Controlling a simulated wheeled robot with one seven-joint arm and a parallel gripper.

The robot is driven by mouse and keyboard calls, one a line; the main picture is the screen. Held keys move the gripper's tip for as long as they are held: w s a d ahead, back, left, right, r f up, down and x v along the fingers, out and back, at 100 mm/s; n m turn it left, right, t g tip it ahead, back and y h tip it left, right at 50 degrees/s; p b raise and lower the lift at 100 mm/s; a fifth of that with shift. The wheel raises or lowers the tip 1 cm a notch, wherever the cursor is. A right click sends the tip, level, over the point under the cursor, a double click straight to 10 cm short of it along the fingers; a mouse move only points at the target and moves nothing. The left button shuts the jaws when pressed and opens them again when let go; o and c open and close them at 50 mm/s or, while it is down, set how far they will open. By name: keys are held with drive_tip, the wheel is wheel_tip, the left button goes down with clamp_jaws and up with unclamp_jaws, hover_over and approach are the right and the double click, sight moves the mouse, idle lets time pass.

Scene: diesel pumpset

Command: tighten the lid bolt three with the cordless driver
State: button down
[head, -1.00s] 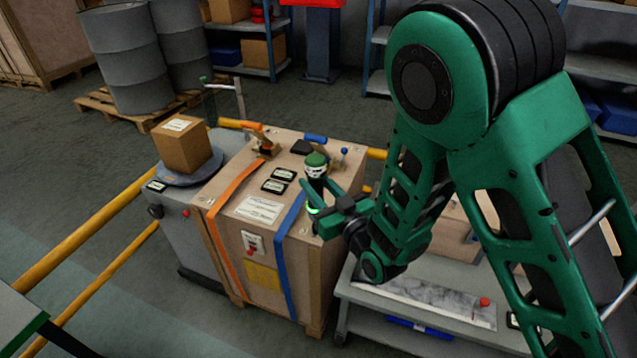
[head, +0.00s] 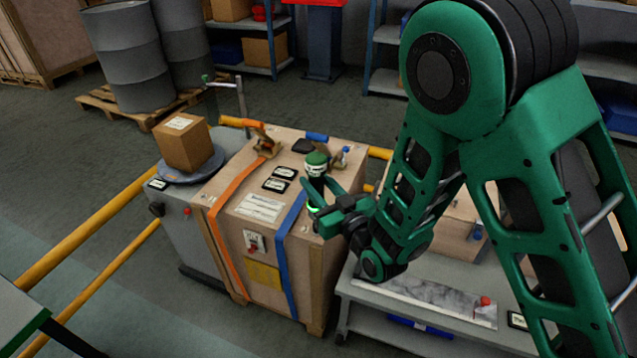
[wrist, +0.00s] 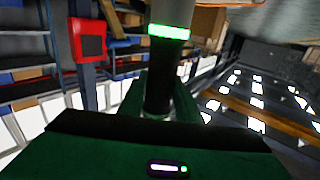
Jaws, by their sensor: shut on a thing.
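The cordless driver (head: 316,165), with a green cap, a pale label band and a dark body, stands about upright over the right part of the wooden crate's lid (head: 232,182). My gripper (head: 318,208) is shut around its body. In the wrist view the driver (wrist: 165,50) rises between the green fingers, with a lit green ring around it. The driver's lower end is hidden behind my gripper, so I cannot tell whether it touches a bolt. Lid bolt three cannot be picked out among the tiny marks on the lid.
An orange strap (head: 222,220) and a blue strap (head: 287,250) cross the crate. Latches (head: 266,142) and dark label plates stand on the lid. A cardboard box (head: 183,145) sits on the grey unit at left. A low grey bench (head: 420,310) stands at right. Yellow rails (head: 95,225) run alongside.

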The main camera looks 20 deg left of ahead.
drive_tip(key=shift+f, duration=0.55)
idle(2.5)
